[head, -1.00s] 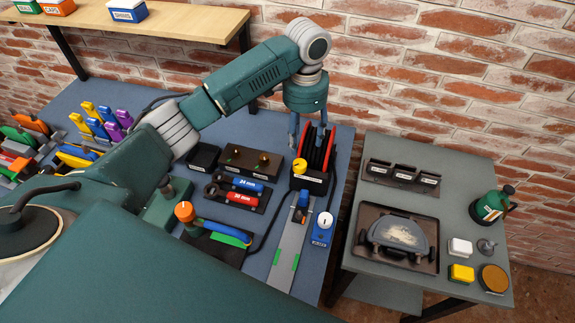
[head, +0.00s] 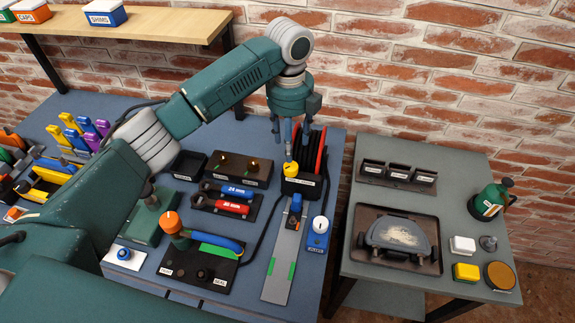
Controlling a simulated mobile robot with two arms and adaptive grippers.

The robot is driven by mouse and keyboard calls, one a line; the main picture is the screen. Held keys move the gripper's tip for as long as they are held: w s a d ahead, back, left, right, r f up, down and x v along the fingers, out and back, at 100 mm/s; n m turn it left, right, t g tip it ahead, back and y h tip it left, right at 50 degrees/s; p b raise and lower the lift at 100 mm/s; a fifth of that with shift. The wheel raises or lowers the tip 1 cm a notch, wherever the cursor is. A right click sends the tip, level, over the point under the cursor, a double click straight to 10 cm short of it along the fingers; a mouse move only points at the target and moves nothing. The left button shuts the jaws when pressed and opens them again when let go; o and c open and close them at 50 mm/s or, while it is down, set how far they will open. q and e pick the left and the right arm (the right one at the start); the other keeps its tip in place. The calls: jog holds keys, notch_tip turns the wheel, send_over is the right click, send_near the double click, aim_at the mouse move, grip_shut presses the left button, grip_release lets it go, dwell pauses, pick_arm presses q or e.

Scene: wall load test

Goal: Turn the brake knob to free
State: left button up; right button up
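A yellow knob (head: 291,169) sits on top of a black base (head: 303,187) with a pale label on its front; I take it for the brake knob. The label is too small to read. Behind it, on the same base, stands a reel (head: 317,153) with red and black edges. My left gripper (head: 282,142) points down with its fingers apart, just above and behind the yellow knob. One finger overlaps the knob's upper edge in the picture; I cannot tell whether it touches. My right gripper is not in view.
A blue box with a white knob (head: 320,223) and a grey rail (head: 283,262) lie in front. Wrenches on a rack (head: 225,200) and a black panel with an orange knob (head: 171,221) are to the left. A grey side table (head: 365,290) stands to the right.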

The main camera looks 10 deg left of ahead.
aim_at(291, 166)
pick_arm(q)
notch_tip(291, 166, down, 9)
jog(key=shift+r+p, duration=0.2)
jog(key=shift+p, duration=1)
jog(key=shift+f, duration=0.6)
